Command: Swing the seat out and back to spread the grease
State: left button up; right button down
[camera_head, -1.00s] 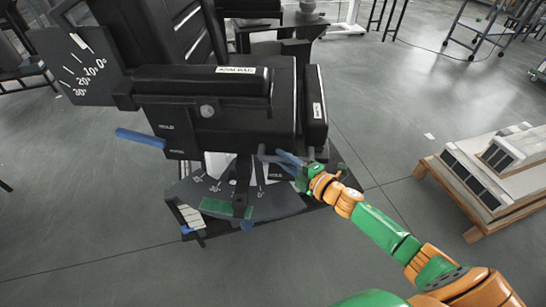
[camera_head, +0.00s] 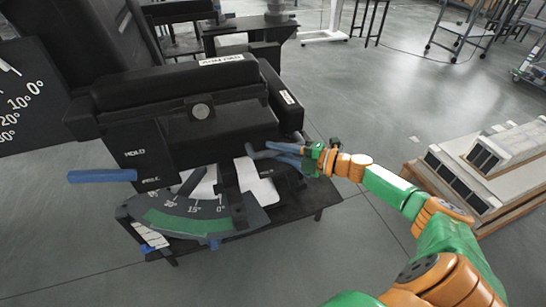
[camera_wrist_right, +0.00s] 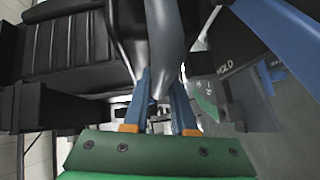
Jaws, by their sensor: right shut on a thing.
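The black seat (camera_head: 180,85) with a padded front edge stands at the left of the head view, on its base. A blue-tipped lever (camera_head: 102,175) sticks out left beside a plate marked HOLD. Below it is a curved degree scale (camera_head: 185,222) with a green band; a dark pointer (camera_head: 238,205) stands near its 0° end. My right gripper (camera_head: 275,152) is at the seat's right underside. In the right wrist view its blue fingers (camera_wrist_right: 160,95) are shut around a grey handle (camera_wrist_right: 166,40). The handle is mostly hidden in the head view. My left gripper is not in view.
A large degree plate (camera_head: 25,95) stands at the left edge. A low wooden pallet with a pale model (camera_head: 490,165) is on the floor at the right. A trolley (camera_head: 465,35) stands at the back. The floor between seat and pallet is clear.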

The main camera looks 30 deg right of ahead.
jog(key=shift+d+r, duration=0.1)
jog(key=shift+d, duration=0.05)
dwell(0.3)
jog(key=c, duration=0.7)
grip_release()
jog(key=shift+w+d, duration=0.1)
jog(key=shift+d, duration=0.05)
jog(key=v, duration=0.7)
jog(key=shift+d+p, duration=0.1)
jog(key=shift+p, duration=0.25)
